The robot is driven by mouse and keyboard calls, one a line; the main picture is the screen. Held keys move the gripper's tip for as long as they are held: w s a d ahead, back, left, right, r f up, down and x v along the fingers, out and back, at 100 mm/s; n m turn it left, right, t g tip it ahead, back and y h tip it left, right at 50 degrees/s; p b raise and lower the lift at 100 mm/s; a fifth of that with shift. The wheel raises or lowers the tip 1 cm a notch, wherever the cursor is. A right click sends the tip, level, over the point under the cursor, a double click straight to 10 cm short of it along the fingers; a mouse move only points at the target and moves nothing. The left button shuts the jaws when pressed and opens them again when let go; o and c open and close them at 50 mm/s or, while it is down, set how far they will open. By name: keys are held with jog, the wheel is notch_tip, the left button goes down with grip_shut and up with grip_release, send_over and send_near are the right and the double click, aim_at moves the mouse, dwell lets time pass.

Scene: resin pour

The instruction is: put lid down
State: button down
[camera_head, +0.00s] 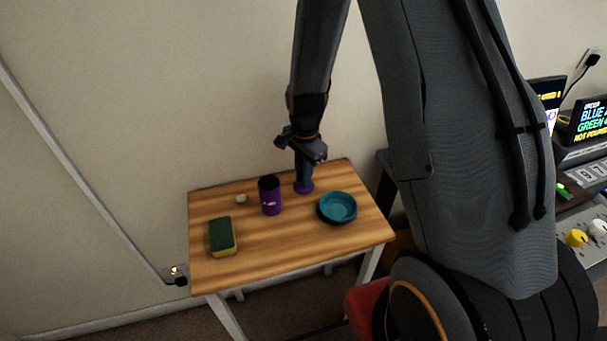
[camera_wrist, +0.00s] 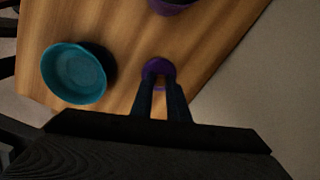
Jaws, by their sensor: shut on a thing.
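The purple lid (camera_head: 304,188) is at the back of the small wooden table, under my gripper (camera_head: 304,178). In the wrist view the lid (camera_wrist: 158,67) lies between and just beyond the fingertips of my gripper (camera_wrist: 160,85). My gripper points down and is shut on the lid. The lid is at or very near the tabletop; I cannot tell whether it touches. A purple cup (camera_head: 270,196), open at the top, stands upright to the left of the lid. The fingers hide part of the lid.
A teal bowl (camera_head: 337,208) stands to the right on the wooden table (camera_head: 285,245). A green and yellow sponge (camera_head: 222,236) and a small whitish object (camera_head: 241,198) are at the left. The front middle of the table is clear. The wall is close behind.

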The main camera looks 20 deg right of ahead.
jog(key=shift+f, duration=0.15)
jog(key=c, duration=1.7)
grip_release()
notch_tip(320, 180, up, 11)
jog(key=b, duration=0.3)
jog(key=s+r+n, duration=0.1)
jog(key=s+n, duration=0.3)
jog(key=s, duration=0.1)
jog(key=s+n, duration=0.5)
jog(key=s, duration=0.1)
jog(key=s+r+n, duration=0.1)
jog(key=s+n, duration=0.3)
jog(key=s, duration=0.2)
jog(key=shift+a+r+n+t, duration=0.1)
jog(key=shift+r+n+t, duration=0.2)
